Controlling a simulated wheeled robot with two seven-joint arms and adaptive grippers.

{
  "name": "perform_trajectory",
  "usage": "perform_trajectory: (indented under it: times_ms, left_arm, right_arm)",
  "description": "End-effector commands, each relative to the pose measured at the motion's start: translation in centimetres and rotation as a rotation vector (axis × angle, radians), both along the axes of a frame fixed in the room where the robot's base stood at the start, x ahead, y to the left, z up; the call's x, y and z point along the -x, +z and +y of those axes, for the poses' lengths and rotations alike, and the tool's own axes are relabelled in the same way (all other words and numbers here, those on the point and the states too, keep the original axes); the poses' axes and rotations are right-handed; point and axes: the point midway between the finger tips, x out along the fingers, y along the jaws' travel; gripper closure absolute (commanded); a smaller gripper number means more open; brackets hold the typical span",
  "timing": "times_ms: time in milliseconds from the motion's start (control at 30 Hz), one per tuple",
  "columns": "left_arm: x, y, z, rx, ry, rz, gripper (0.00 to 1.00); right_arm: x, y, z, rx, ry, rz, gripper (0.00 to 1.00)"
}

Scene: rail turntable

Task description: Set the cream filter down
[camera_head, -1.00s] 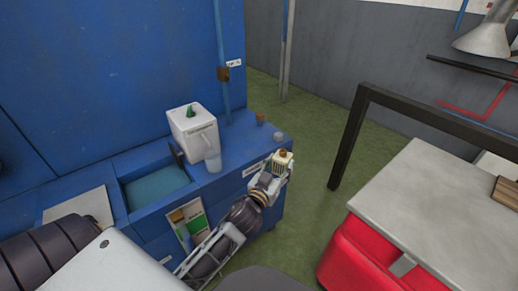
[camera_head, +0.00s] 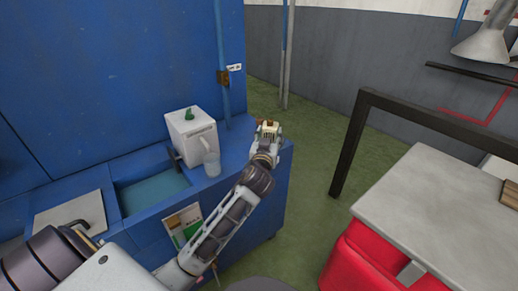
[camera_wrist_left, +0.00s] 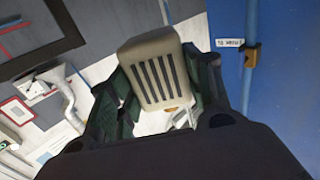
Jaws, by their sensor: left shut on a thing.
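The cream filter (camera_wrist_left: 154,70) is a pale rounded block with dark slots, seen large in the left wrist view. It also shows small in the head view (camera_head: 267,126), at the end of my left arm. My left gripper (camera_head: 268,131) is shut on it, with a green finger on either side in the wrist view (camera_wrist_left: 160,105). In the head view the gripper overlaps the right end of the blue counter (camera_head: 236,150); its height above the counter is hard to tell. My right gripper is not seen.
A white container with a green knob (camera_head: 190,135) and a clear cup (camera_head: 211,165) stand left of the gripper. A blue sink basin (camera_head: 152,192) lies further left. A grey-topped table (camera_head: 425,215) with a red body stands right, across green floor.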

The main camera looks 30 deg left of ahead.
Motion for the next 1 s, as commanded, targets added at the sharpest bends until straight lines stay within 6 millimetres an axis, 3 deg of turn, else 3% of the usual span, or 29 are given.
perform_trajectory:
  times_ms: [200,500,733,1000]
  left_arm:
    - [-1.2,1.8,3.8,0.001,0.154,-0.001,0.78]
    - [-1.1,1.2,8.2,0.001,0.358,0.002,0.78]
    - [-0.7,0.5,9.8,0.001,0.442,0.0,0.78]
    - [-0.5,0.3,10.1,-0.001,0.458,-0.001,0.78]
  right_arm:
    - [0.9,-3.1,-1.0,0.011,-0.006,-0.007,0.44]
    - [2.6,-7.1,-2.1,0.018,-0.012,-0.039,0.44]
    - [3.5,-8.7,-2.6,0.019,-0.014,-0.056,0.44]
    - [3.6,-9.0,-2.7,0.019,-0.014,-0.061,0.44]
